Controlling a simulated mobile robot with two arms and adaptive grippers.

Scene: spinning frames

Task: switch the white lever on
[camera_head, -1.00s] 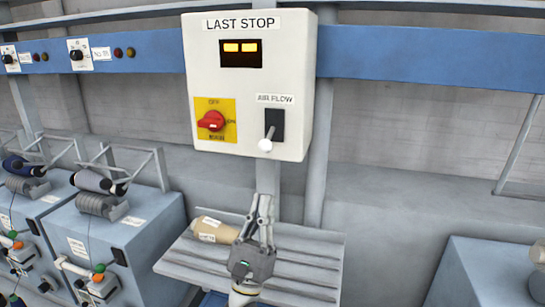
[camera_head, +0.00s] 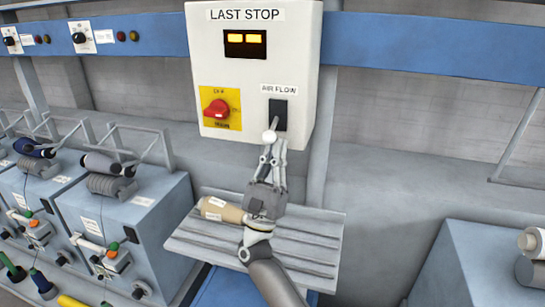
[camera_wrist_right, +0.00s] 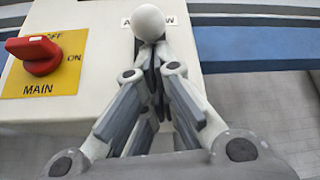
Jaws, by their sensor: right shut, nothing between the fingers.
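The white lever (camera_head: 270,136) is a short handle with a round white knob, on a dark plate (camera_head: 279,112) under the AIR FLOW label on the control box. It points down and outward. In the right wrist view its knob (camera_wrist_right: 148,23) stands just beyond my fingertips. My right gripper (camera_head: 273,152) is shut and empty, with its fingertips just below the knob in the head view. I cannot tell whether they touch it. The base of the lever is partly hidden behind the knob and fingers in the wrist view. My left gripper is not in view.
The white control box (camera_head: 225,72) carries a red rotary switch (camera_head: 216,109) on a yellow plate, left of the lever. A slatted shelf (camera_head: 205,250) with a tan bobbin (camera_head: 222,209) lies below. Spinning machines (camera_head: 125,225) stand at left, and a blue-grey cabinet (camera_head: 480,265) at right.

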